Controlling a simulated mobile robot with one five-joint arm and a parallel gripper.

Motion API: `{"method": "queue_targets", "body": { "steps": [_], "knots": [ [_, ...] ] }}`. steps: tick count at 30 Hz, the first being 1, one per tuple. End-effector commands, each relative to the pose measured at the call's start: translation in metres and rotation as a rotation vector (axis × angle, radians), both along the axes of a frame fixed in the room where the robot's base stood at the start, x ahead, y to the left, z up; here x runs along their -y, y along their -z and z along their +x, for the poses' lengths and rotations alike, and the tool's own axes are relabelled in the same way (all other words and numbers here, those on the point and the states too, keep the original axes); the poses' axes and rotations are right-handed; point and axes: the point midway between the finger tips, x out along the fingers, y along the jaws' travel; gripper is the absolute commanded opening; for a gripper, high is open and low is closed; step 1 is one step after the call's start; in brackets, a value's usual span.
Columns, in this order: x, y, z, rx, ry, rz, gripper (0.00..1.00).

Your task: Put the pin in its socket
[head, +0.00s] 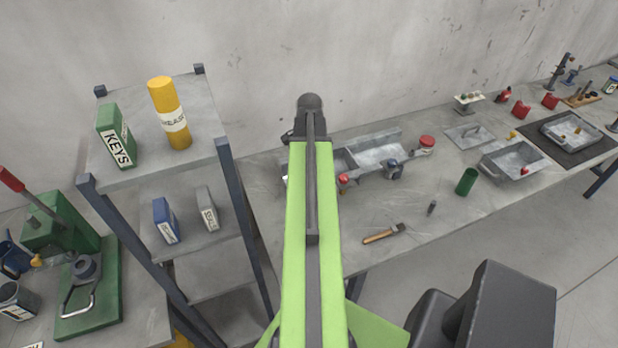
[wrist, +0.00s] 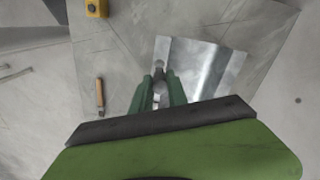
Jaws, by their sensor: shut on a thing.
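In the wrist view my gripper (wrist: 160,82) has its two green fingers close together, shut on a small grey thing (wrist: 158,72) that I take to be the pin. Most of it is hidden between the fingers. Beneath the fingertips is a bright bent metal sheet or trough (wrist: 208,62). I cannot tell whether the held thing touches it. In the head view the metal positioner trough (head: 378,152), with red knobs, stands on the bench by the wall. My green arm covers its left end and my fingers. I cannot make out the socket in either view.
A wooden-handled brush (head: 384,234), a green cup (head: 467,181) and a small dark piece (head: 432,207) lie or stand on the bench. Grey trays (head: 508,174) are further right. A shelf rack (head: 228,160) with boxes stands left of my arm. A yellow block (wrist: 96,8) shows in the wrist view.

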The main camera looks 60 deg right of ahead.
Motion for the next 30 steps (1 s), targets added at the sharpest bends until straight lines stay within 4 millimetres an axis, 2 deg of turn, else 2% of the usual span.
{"method": "queue_targets", "body": {
  "steps": [3, 6, 13, 17, 18, 23, 30],
  "knots": [
    [0.0, 0.026, 0.0, 0.0, -0.001, 0.0, 0.0],
    [0.0, 0.041, 0.0, 0.0, -0.001, 0.0, 0.0],
    [0.0, 0.037, 0.0, 0.0, -0.001, 0.0, 0.0],
    [0.0, 0.041, 0.0, 0.0, -0.002, 0.0, 0.0],
    [0.0, 0.041, 0.0, 0.0, -0.002, 0.0, 0.21],
    [0.0, 0.04, 0.0, 0.0, -0.002, 0.0, 0.41],
    [0.0, 0.04, 0.0, 0.0, -0.002, 0.0, 0.41]
  ]
}}
